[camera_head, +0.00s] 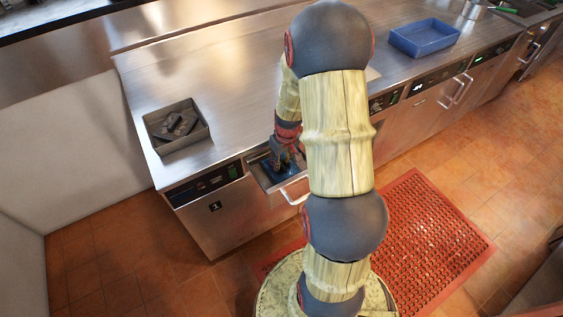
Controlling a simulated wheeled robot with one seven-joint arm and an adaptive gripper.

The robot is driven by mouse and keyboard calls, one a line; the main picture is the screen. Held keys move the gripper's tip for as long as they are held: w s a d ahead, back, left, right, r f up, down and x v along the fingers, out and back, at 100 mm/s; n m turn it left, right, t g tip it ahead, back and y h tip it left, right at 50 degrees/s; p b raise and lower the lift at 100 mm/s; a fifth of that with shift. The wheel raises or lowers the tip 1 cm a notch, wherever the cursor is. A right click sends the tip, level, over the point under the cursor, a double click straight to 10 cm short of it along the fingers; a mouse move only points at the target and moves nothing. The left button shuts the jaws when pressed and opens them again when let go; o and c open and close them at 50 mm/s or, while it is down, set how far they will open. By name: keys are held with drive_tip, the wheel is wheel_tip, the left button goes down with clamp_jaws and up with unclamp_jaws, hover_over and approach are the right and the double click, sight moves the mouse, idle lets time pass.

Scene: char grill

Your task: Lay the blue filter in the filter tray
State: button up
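The filter tray (259,179) is a pulled-out drawer in the front of the steel counter, with a light handle bar (296,194). A small dark blue piece, which looks like the blue filter (270,169), shows in or just above the drawer. My gripper (284,166) reaches down over the tray right at the blue filter. My arm and the gripper cover part of the tray. The fingers are too small and dark to tell whether they are open or shut on the filter, or whether the filter touches the tray floor.
A grey bin (158,147) with several dark blocks stands on the counter at the left. An empty-looking blue bin (424,40) stands at the upper right. The counter (225,80) between them is mostly clear. A red perforated mat (435,235) lies on the tiled floor.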

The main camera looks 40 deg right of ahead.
sight(284, 167)
wheel_tip(284, 167, up, 12)
drive_tip(key=s+p, duration=0.2)
drive_tip(key=p, duration=0.2)
drive_tip(key=w+a+r+t, duration=0.1)
drive_tip(key=a+r, duration=0.7)
drive_tip(key=r, duration=0.1)
drive_tip(key=s+a+r+n+t, duration=0.1)
drive_tip(key=s+a+r, duration=0.5)
drive_tip(key=a, duration=0.3)
drive_tip(key=s+a+r+n+t, duration=0.1)
drive_tip(key=s+a+r, duration=0.6)
drive_tip(key=a, duration=0.3)
drive_tip(key=shift+s+r+n+t, duration=0.3)
drive_tip(key=shift+r+t, duration=0.1)
drive_tip(key=shift+r, duration=0.3)
